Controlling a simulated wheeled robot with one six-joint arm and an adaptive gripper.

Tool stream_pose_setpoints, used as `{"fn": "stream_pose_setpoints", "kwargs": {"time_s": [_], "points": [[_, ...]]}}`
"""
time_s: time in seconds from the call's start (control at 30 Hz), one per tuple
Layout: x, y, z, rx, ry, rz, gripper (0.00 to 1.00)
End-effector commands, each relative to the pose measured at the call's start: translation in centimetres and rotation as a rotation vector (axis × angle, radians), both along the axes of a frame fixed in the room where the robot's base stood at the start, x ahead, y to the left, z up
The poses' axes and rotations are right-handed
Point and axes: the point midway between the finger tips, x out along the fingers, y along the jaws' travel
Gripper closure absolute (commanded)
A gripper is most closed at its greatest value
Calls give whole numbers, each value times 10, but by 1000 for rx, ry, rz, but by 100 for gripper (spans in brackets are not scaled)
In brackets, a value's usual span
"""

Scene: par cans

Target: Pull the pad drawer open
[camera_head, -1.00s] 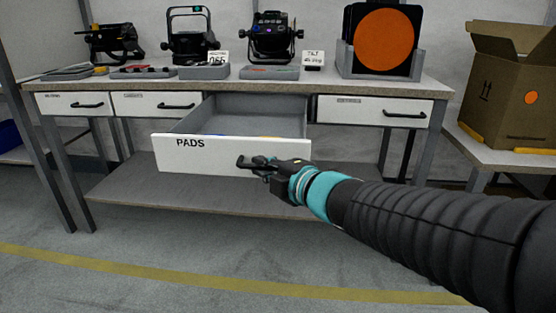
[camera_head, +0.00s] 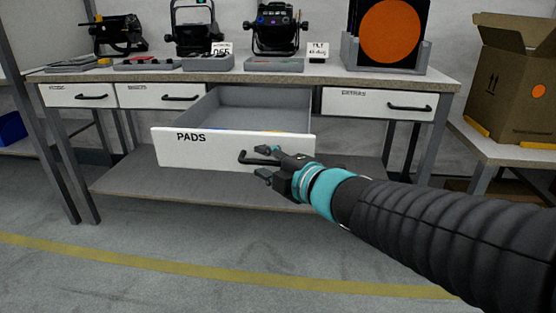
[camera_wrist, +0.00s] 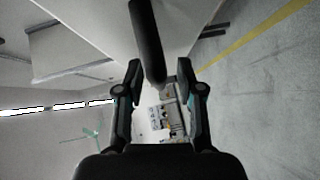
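The pad drawer (camera_head: 200,151), a white front marked PADS with a grey inside, stands well out from the workbench. Its black bar handle (camera_head: 250,159) is on the right part of the front. My gripper (camera_head: 267,162) is at the right end of the handle with its fingers spread apart. In the wrist view the dark handle bar (camera_wrist: 147,40) reaches between the open fingers, with a gap at least on the right side. Whether a finger touches the bar is hard to tell. Something blue and yellow shows low inside the drawer, mostly hidden by the front.
Closed drawers flank the open one, at left (camera_head: 160,96) and right (camera_head: 378,103). Stage lamps (camera_head: 275,30) and an orange disc (camera_head: 390,31) in a grey holder stand on the bench. A cardboard box (camera_head: 508,80) is at right. The floor in front is clear.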

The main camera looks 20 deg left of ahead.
Motion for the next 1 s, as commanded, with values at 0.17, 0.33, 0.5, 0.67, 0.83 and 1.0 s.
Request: {"fn": "stream_pose_setpoints", "kwargs": {"time_s": [0.17, 0.33, 0.5, 0.67, 0.83, 1.0], "points": [[-4, -6, 3, 2, -3, -1, 63], [-16, -27, 6, 1, -3, -3, 63], [-33, -54, 10, 1, -3, -4, 63], [-48, -76, 14, 1, -4, -4, 63], [-59, -93, 17, 2, -3, -2, 63], [-63, -99, 18, -1, -1, -1, 63]]}}
